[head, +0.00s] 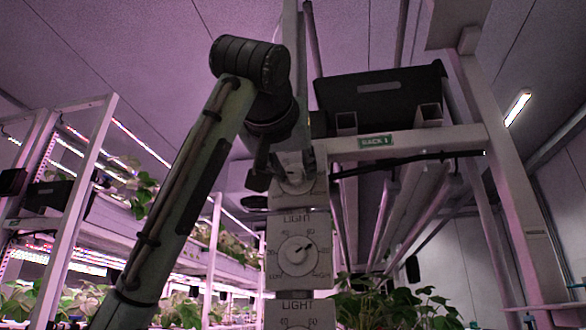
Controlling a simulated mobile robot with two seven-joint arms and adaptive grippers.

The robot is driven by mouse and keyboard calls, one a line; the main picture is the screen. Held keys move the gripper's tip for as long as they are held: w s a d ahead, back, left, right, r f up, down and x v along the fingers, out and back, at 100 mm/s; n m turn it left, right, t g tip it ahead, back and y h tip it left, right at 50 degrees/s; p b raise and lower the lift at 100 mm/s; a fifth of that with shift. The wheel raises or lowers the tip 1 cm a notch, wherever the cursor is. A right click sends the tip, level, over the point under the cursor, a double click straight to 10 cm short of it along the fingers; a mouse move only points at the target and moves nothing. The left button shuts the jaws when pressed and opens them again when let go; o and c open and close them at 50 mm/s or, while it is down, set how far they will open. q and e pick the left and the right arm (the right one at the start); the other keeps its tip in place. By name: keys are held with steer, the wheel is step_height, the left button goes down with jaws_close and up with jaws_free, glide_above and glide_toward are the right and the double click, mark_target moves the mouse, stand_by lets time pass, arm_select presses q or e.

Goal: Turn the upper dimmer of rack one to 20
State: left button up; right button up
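Rack one has a green "RACK 1" sign (376,142) on its white top beam. Light dimmer panels are stacked on its front post. The upper dimmer (297,201) is mostly hidden behind my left gripper (284,172), so its knob and setting cannot be read. The gripper comes down from above in front of that panel; whether its fingers touch the knob or are closed on it I cannot tell. The dimmer below (298,250) is in clear view, its pointer toward the upper right near 60. A third dimmer (298,309) is cut off at the bottom edge. My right gripper is not in view.
A black crate (375,92) sits on top of rack one. A dark cable (410,158) runs under the beam. Leafy plants (395,305) grow at lower right of the panels. Another lit plant rack (75,200) stands at left.

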arm_select(q)
steer(key=shift+o, duration=0.9)
steer(key=shift+s, duration=0.1)
steer(key=s+a, duration=0.2)
steer(key=s, duration=0.9)
steer(key=shift+s, duration=0.3)
steer(key=shift+a+f, duration=0.1)
steer(key=shift+f, duration=0.05)
